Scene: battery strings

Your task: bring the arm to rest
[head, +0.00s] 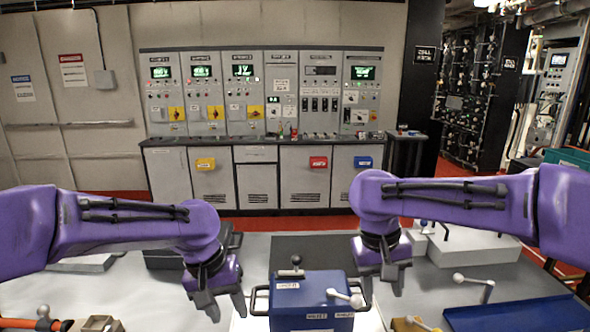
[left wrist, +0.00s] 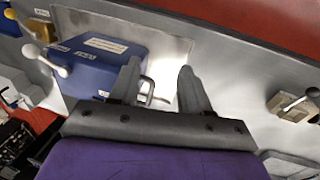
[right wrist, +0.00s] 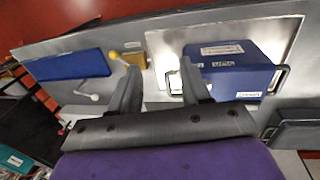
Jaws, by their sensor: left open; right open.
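My left gripper (head: 220,292) is open and empty at the left of the blue box (head: 312,292). My right gripper (head: 382,272) is open and empty at the right of that box. In the right wrist view the blue box (right wrist: 232,68) lies behind and right of the open fingers. Nothing is between either pair of fingers.
A grey control console (head: 262,90) stands at the back beyond the table (head: 110,292). A light block (head: 465,243) with levers is at the table's right. Orange-handled tools (head: 45,322) lie front left. Another blue panel (right wrist: 68,66) shows in the right wrist view.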

